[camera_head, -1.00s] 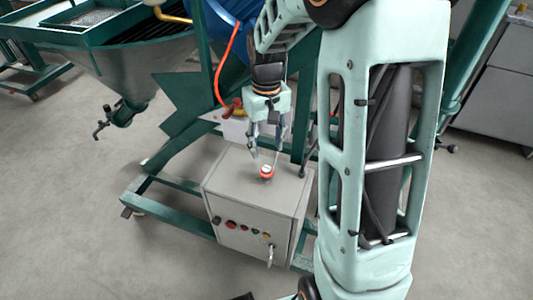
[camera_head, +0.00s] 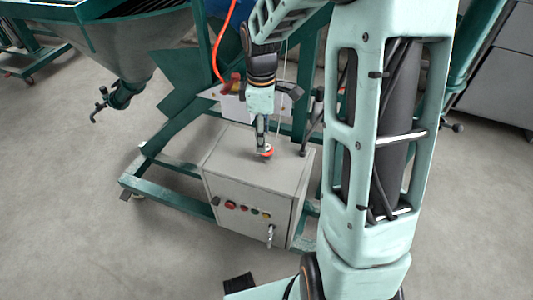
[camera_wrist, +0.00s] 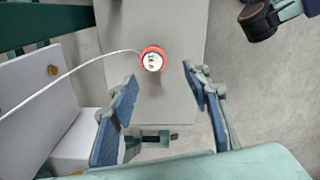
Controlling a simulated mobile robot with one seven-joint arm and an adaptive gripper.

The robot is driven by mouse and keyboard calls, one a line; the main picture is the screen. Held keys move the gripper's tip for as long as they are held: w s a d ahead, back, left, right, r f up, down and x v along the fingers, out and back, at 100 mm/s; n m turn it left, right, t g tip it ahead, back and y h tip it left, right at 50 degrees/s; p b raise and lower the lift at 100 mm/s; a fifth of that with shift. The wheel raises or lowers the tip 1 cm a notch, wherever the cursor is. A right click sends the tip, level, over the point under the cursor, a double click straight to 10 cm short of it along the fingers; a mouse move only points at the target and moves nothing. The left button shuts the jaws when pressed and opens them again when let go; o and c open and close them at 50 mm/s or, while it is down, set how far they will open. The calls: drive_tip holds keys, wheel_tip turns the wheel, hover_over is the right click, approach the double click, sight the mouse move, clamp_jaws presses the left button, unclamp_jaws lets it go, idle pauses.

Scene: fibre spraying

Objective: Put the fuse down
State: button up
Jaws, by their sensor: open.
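The fuse (camera_head: 266,152) is a small round piece with an orange-red rim. In the wrist view the fuse (camera_wrist: 152,60) shows a white top with dark marks. It stands on top of the grey control box (camera_head: 226,157). My gripper (camera_head: 262,145) is right at the fuse in the head view and partly covers it. In the wrist view my gripper (camera_wrist: 160,77) is open, with one blue-padded finger to each side and the fuse ahead of the gap between the tips. Neither finger visibly touches the fuse.
The box front carries several buttons and a key-like handle (camera_head: 270,235). A green machine frame (camera_head: 165,190) surrounds the box. A white cable (camera_wrist: 75,72) runs towards the fuse in the wrist view. A white block (camera_wrist: 45,100) lies left. Bare box top (camera_wrist: 180,100) surrounds the fuse.

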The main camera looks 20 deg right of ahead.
sight(266, 157)
wheel_tip(266, 157, down, 3)
drive_tip(key=shift+b, duration=0.35)
drive_tip(key=shift+w+d+f+b, duration=0.15)
drive_tip(key=shift+f+b, duration=0.25)
drive_tip(key=shift+f, duration=0.5)
drive_tip(key=shift+d+f+b, duration=0.25)
drive_tip(key=shift+f+b, duration=0.15)
drive_tip(key=shift+f, duration=0.5)
drive_tip(key=shift+w+d+f+b, duration=0.15)
drive_tip(key=shift+f+b, duration=0.25)
drive_tip(key=shift+f, duration=0.5)
drive_tip(key=shift+s, duration=0.1)
drive_tip(key=shift+r, duration=0.1)
drive_tip(key=shift+c, duration=0.4)
clamp_jaws()
drive_tip(key=shift+r, duration=0.1)
